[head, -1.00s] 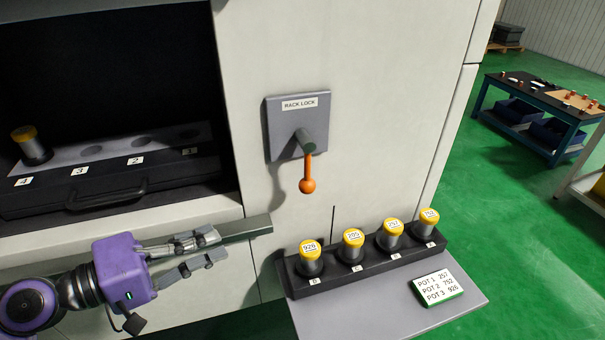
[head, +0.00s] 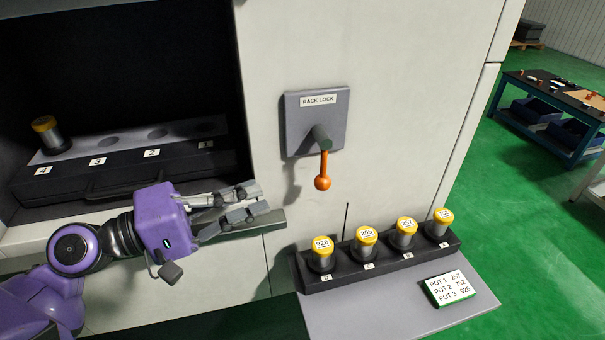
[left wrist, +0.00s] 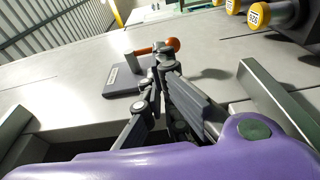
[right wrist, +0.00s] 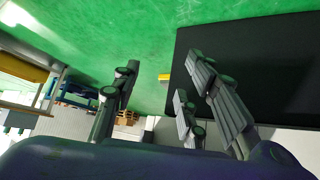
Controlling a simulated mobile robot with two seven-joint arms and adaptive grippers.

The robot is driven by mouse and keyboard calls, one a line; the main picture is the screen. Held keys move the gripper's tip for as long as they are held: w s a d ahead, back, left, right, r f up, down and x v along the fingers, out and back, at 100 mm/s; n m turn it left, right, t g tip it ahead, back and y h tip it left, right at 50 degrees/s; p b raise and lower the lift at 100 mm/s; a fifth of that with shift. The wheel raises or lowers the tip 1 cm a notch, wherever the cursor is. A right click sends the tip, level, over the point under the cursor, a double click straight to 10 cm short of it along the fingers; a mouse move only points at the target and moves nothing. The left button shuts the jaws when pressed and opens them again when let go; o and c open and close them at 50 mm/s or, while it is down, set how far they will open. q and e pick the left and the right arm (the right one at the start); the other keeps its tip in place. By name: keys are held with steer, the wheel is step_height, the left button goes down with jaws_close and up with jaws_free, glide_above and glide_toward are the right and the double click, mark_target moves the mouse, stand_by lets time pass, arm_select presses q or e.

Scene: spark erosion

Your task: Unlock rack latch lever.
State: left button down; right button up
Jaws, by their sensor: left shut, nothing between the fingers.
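The rack latch lever is an orange arm with a ball end (head: 323,172), hanging straight down from a dark pivot on the grey RACK LOCK plate (head: 334,104). In the left wrist view the orange lever (left wrist: 165,46) and its plate (left wrist: 118,84) lie beyond the fingertips. My left gripper (head: 260,200) is shut and empty, below and left of the lever, apart from it. It also shows in the left wrist view (left wrist: 163,68). My right gripper (right wrist: 162,66) shows only in the right wrist view, its fingers apart with nothing between them.
A dark rack (head: 120,179) with numbered places and one yellow-capped pot (head: 52,136) is in the opening at left. Several capped pots stand in a black holder (head: 372,266) on a grey shelf (head: 385,318) below the lever, beside a pot list card (head: 449,290).

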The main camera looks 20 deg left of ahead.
arm_select(q)
steer(key=p+x, duration=0.2)
steer(key=x, duration=0.8)
steer(key=shift+p, duration=0.4)
arm_select(e)
steer(key=r, duration=0.2)
steer(key=w+r, duration=0.1)
steer(key=shift+w+a, duration=0.1)
steer(key=shift+a, duration=0.3)
